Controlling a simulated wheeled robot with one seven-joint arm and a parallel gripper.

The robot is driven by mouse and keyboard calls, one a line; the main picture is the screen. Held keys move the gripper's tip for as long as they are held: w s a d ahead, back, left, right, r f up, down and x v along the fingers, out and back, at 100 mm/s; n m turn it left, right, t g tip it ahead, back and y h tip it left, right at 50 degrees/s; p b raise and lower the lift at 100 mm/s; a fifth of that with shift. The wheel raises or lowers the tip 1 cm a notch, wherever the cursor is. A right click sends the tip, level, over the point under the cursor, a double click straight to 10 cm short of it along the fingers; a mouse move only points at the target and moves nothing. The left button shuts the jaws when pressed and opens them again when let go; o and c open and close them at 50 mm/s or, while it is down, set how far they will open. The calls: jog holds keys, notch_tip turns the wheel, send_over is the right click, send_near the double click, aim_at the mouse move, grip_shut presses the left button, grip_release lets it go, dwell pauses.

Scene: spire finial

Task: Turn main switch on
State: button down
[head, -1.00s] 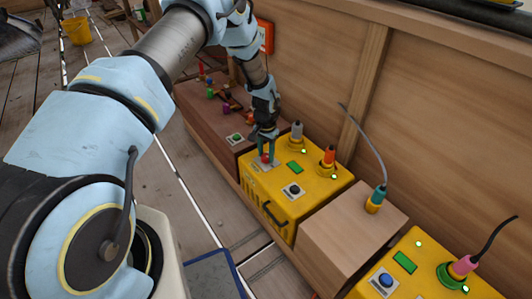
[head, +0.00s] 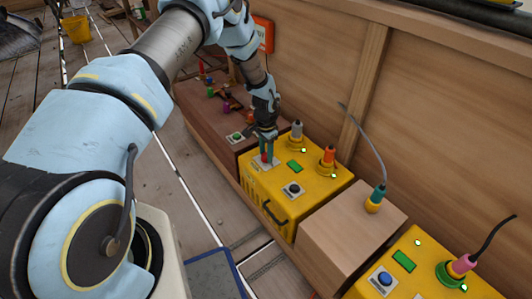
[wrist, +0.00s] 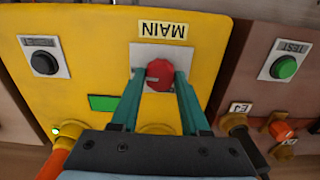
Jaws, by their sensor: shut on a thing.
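The main switch is a red knob (wrist: 159,76) on a pale plate under an upside-down "MAIN" label (wrist: 162,30) in the wrist view. It sits on top of a yellow box (head: 318,188), at the box's far left corner in the head view. My gripper (wrist: 157,84) has its two teal fingers on either side of the knob and is shut on it. In the head view my gripper (head: 267,157) points down at the box top, and the fingers partly hide the knob.
The yellow box also carries a black button (head: 293,189), a green panel (head: 295,166) and grey and orange plugs (head: 328,157). A brown box with a green button (head: 236,137) stands beyond. A wooden block (head: 340,238) and a second yellow box (head: 408,283) stand nearer.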

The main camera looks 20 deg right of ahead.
jog(key=shift+c, duration=2)
grip_release()
notch_tip(320, 180, up, 11)
jog(key=p, duration=0.1)
jog(key=shift+f, duration=0.1)
